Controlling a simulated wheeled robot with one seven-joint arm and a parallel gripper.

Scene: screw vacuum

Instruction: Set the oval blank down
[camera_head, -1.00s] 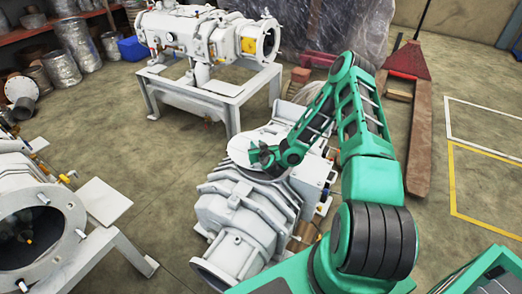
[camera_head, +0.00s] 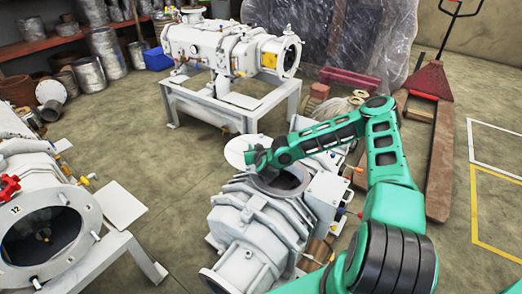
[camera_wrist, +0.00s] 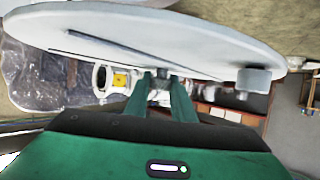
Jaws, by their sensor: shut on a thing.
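The oval blank, a flat white plate, shows in the head view (camera_head: 237,146) and spans the top of the wrist view (camera_wrist: 190,32). My gripper (camera_head: 253,160) is shut on it; the fingers (camera_wrist: 164,88) meet at the plate's underside or a part on it in the wrist view. The exact grip point is hard to make out. The blank is held raised, beyond the dark round opening (camera_head: 288,181) on top of the near white vacuum pump (camera_head: 245,222). My arm covers part of that opening. A short grey cylindrical piece (camera_wrist: 254,80) shows under the plate's right side.
Another white pump on a stand (camera_head: 228,47) is at the back. A third pump with a round open flange (camera_head: 48,235) is at left. A pallet truck (camera_head: 440,145) stands at right. Bare floor (camera_head: 165,165) lies between the pumps.

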